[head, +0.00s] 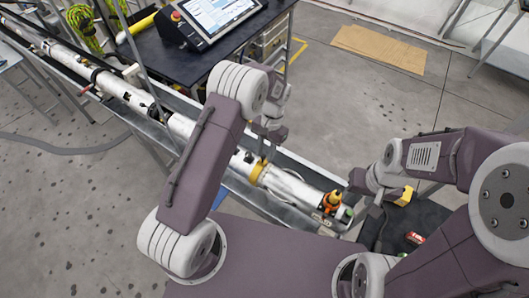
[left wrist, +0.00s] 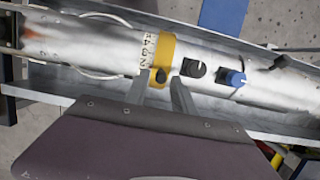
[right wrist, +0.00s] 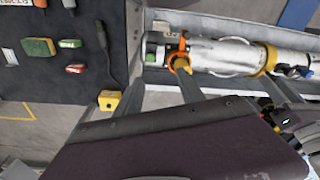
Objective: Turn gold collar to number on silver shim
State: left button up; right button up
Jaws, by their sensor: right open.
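The gold collar (head: 258,172) wraps the white-silver tube, and it shows in the left wrist view (left wrist: 165,50) with a small dark knob at its lower edge. Beside it on the left is a silver band with dark number marks (left wrist: 147,54), likely the shim; the digits are too small to read. My left gripper (left wrist: 159,77) is at the collar, fingertips apart on either side of the dark knob; contact cannot be told. The collar also shows in the right wrist view (right wrist: 271,58). My right gripper (right wrist: 228,80) is open and empty near the tube's end.
The tube lies in a long metal trough (head: 285,213). An orange clamp with a yellow part (right wrist: 179,58) is near its end. Black and blue knobs (left wrist: 236,79) sit right of the collar. A dark tool board (right wrist: 65,50) and yellow block (right wrist: 109,100) are nearby.

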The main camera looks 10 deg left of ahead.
pick_arm(q)
jog(key=shift+w, duration=0.1)
jog(key=b+v, duration=0.2)
jog(key=v, duration=0.7)
jog(key=shift+b, duration=0.3)
